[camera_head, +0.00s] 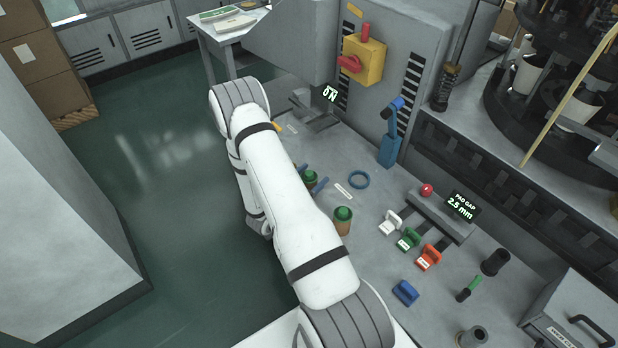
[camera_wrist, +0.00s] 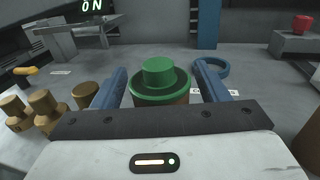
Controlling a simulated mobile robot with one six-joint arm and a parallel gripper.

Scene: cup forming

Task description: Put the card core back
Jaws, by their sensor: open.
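A round brown piece with a stepped green top, which looks like a card core (camera_wrist: 160,82), sits between my fingers in the wrist view. Its green top also shows in the head view (camera_head: 311,177), beside my arm. My gripper (camera_wrist: 160,88) is open, with one blue finger on each side of it. I cannot tell whether the fingers touch it. A second brown core with a green top (camera_head: 343,220) stands upright on the grey bench (camera_head: 375,280), nearer the camera. My gripper's body hides the lower part of the piece between the fingers.
A blue ring (camera_head: 359,179) lies beyond the cores. Several brown pieces (camera_wrist: 42,103) stand at the left in the wrist view. White (camera_head: 390,223), green (camera_head: 408,239), orange (camera_head: 428,257) and blue (camera_head: 405,292) blocks stand to the right. A blue post (camera_head: 389,145) rises behind.

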